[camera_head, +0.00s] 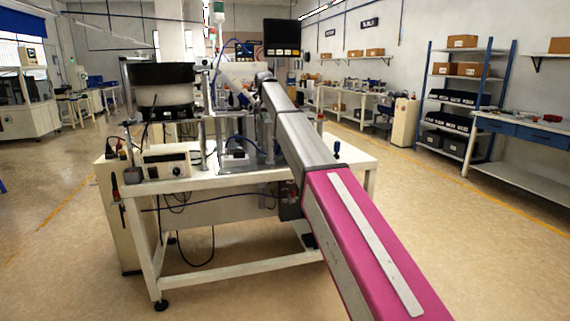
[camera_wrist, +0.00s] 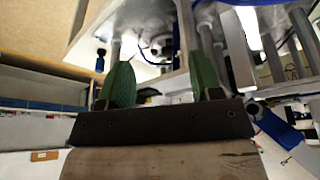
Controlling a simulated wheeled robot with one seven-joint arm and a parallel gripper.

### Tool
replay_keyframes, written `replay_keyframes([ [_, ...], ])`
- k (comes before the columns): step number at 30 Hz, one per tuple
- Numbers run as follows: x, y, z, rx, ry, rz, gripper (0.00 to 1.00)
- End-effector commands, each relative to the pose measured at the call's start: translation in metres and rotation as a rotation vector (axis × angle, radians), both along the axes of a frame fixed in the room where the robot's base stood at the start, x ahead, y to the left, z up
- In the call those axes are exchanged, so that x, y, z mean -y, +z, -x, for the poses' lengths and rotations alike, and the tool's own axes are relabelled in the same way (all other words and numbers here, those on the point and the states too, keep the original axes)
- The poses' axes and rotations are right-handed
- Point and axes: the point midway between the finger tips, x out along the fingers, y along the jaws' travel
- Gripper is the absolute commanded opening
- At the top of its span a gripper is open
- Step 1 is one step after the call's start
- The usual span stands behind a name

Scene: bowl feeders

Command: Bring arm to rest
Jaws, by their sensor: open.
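My arm reaches forward from the lower right of the head view over a white bowl feeder workbench (camera_head: 235,182). My gripper shows in the wrist view (camera_wrist: 161,85) with two green fingers standing apart and nothing between them. In the head view the gripper end is small and hard to make out among the machine parts. The bowl feeder with its black bowl (camera_head: 162,73) stands on the bench, left of my arm. In the wrist view, metal posts and a pale plate lie beyond the fingers; I cannot tell how close they are.
A control box (camera_head: 166,164) sits at the bench's front left. A monitor (camera_head: 282,36) rises behind my gripper end. Blue-framed shelving (camera_head: 462,98) and a workbench with blue drawers (camera_head: 540,137) stand at the right. The floor (camera_head: 470,240) right of my arm is clear.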

Motion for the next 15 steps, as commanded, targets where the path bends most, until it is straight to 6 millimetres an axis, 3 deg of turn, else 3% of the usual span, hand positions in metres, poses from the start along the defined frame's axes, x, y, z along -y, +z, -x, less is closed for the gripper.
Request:
replay_keyframes([
  [8,0.063,-0.135,0.059,-0.07,0.045,0.01,0.59],
  [15,0.123,-0.256,0.133,-0.138,0.094,0.008,0.59],
])
